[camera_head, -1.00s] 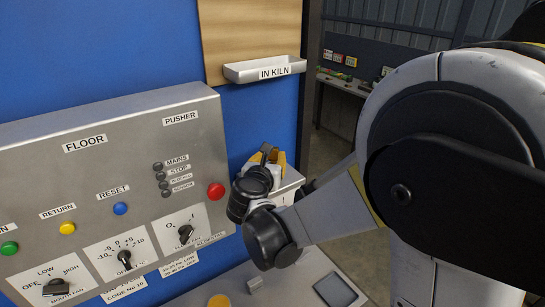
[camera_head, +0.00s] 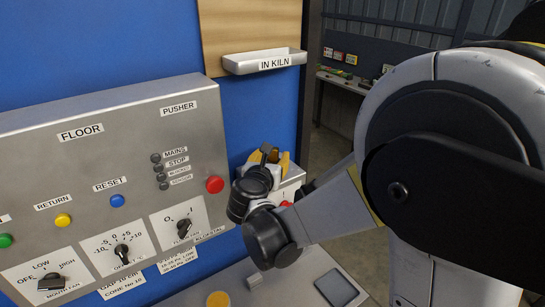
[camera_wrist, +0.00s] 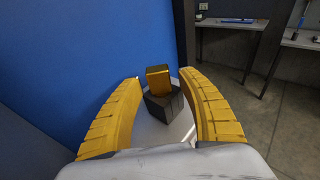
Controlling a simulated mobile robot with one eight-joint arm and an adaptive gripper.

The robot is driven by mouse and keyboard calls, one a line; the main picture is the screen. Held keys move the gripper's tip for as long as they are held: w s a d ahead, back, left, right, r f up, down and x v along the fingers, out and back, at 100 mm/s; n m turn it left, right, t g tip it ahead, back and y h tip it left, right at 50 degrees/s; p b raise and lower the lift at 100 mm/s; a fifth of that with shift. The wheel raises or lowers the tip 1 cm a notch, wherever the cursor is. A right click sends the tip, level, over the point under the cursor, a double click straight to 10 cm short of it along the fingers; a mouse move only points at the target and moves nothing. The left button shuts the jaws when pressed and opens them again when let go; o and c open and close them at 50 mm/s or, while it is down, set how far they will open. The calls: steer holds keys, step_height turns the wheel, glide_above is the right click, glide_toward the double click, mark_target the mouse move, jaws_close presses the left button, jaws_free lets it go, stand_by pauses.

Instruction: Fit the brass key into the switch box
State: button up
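My gripper (camera_wrist: 162,78) shows two yellow fingers standing well apart in the wrist view. A brass-coloured block (camera_wrist: 158,72), which looks like the brass key, stands upright between the fingertips, with a gap on each side. It rises from a dark block (camera_wrist: 164,105) above a pale surface. In the head view my gripper (camera_head: 268,156) is small, its yellow fingers at a pale box (camera_head: 292,183), perhaps the switch box, beside the control panel. A dark upright piece shows between the fingers there. My wrist hides much of the box, and no key slot is visible.
The steel control panel (camera_head: 100,150) with buttons and knobs is left of my gripper. The IN KILN tray (camera_head: 262,62) juts from the wall above. A ledge below holds a small grey block (camera_head: 254,280), a yellow disc (camera_head: 218,299) and a dark tablet (camera_head: 337,290).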

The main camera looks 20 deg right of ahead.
steer(key=v, duration=1.2)
steer(key=s+d+f+m+g+y+b, duration=0.1)
steer(key=s+d+f+m+g+b, duration=0.3)
steer(key=f+m, duration=0.35)
steer(key=s+d+f+m+g+y+b, duration=0.1)
steer(key=s+d+f+m+y+b, duration=0.1)
steer(key=s+d+f+m+b, duration=0.45)
steer(key=s+a+f+m+y+b, duration=0.2)
steer(key=s+f+m, duration=0.1)
steer(key=m, duration=0.5)
steer(key=s+a+f+m+g+y+b, duration=0.1)
steer(key=s+a+f+m+y, duration=0.1)
steer(key=s+m, duration=0.3)
steer(key=f+m, duration=0.1)
steer(key=m, duration=0.2)
steer(key=shift+a+f+m+g+b, duration=0.2)
steer(key=shift+a+m+g+b, duration=0.1)
steer(key=shift+a+b, duration=0.1)
